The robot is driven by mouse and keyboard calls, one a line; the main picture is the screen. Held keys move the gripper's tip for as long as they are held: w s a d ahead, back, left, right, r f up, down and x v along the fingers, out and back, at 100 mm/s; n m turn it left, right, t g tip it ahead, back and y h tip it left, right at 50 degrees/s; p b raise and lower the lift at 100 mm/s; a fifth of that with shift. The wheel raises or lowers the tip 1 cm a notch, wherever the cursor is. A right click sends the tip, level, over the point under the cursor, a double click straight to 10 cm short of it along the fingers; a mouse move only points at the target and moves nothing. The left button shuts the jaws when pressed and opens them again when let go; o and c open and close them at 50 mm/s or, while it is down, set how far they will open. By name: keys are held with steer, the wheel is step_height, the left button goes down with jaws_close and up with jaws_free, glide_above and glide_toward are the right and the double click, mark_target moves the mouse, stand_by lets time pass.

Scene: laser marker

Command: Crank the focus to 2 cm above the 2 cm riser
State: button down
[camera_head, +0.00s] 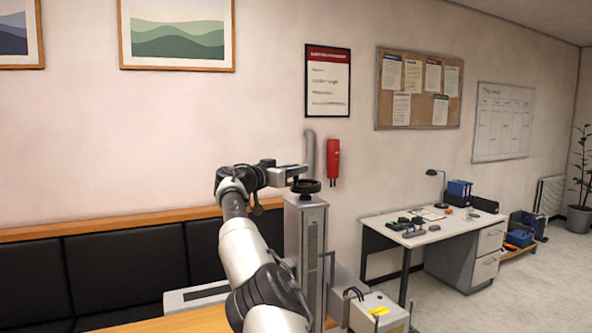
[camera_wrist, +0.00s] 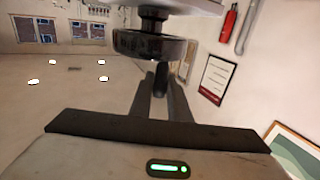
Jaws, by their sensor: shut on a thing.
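The laser marker's grey column (camera_head: 305,235) stands right of my arm, with a dark scale strip on its front face. A black crank wheel (camera_head: 306,186) sits on top; it also shows in the wrist view (camera_wrist: 150,44). The wheel's small upright handle (camera_wrist: 162,75) reaches between my fingers. My gripper (camera_head: 300,171) is shut on this handle, just above the wheel; its fingers also show in the wrist view (camera_wrist: 160,92). The scale marks are too small to read. The riser and the laser's focus spot cannot be made out.
A pale box with a yellow label (camera_head: 378,311) stands low, right of the column. Black bench seating (camera_head: 120,262) runs along the wall behind. A red handset or extinguisher (camera_head: 333,160) hangs on the wall. A desk (camera_head: 385,226) stands farther right, with open floor around it.

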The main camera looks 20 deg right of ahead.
steer(key=c, duration=1.7)
jaws_free()
steer(key=shift+s, duration=0.1)
steer(key=shift+o, duration=0.2)
steer(key=shift+s+a+f+b, duration=0.2)
steer(key=shift+a+b, duration=0.2)
steer(key=shift+b, duration=0.35)
steer(key=b+v, duration=1)
steer(key=v, duration=0.6)
steer(key=shift+a+r+b, duration=0.2)
steer(key=shift+a+b, duration=0.1)
